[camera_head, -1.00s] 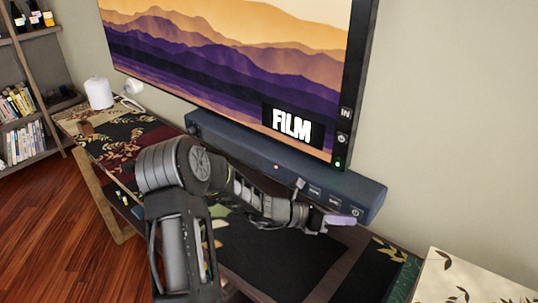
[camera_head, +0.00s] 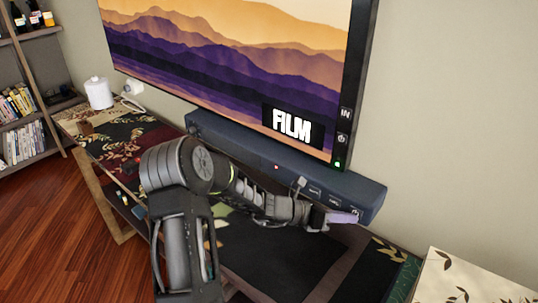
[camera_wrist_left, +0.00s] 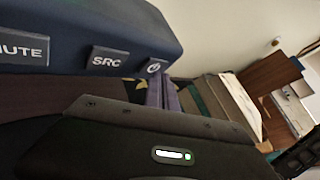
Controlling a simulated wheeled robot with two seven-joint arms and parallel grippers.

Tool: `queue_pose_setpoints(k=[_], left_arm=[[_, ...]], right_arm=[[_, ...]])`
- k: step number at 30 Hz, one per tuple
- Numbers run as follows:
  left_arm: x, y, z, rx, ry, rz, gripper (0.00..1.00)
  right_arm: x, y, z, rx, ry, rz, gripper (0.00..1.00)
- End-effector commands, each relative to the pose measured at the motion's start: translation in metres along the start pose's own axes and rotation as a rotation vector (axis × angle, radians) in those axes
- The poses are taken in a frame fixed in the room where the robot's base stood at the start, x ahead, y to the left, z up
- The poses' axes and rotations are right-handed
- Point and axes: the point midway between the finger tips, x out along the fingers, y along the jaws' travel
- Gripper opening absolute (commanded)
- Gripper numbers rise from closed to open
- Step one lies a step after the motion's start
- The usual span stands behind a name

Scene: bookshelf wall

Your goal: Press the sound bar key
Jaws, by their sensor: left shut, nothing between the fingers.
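The dark blue sound bar (camera_head: 232,141) lies under the screen, with a small red light on its front. Its right end has a row of grey keys. In the left wrist view these are a MUTE key (camera_wrist_left: 24,52), an SRC key (camera_wrist_left: 108,61) and a power-symbol key (camera_wrist_left: 153,67). My left gripper (camera_head: 350,217) is shut and empty, its purple fingers pointing right at the bar's right end. The fingertips overlap the lower edge of the power key in the head view. In the wrist view the fingers (camera_wrist_left: 163,92) lie just by that key; I cannot tell whether they touch.
The television (camera_head: 220,65) above shows mountains and the word FILM, with a green light at its lower right. A patterned table (camera_head: 270,250) runs below the bar. A white cylinder (camera_head: 98,92) stands at its far left. A leaf-patterned panel (camera_head: 470,278) is at lower right.

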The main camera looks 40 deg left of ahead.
Motion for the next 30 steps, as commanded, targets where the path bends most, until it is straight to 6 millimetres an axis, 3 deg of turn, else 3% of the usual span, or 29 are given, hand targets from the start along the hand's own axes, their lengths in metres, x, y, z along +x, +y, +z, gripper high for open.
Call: queue_pose_setpoints(k=[30], left_arm=[[-0.002,-0.001,-0.0005,0.0,0.0,0.0,0.0]], right_arm=[[-0.0022,-0.0008,0.0,0.0,0.0,0.0,0.0]])
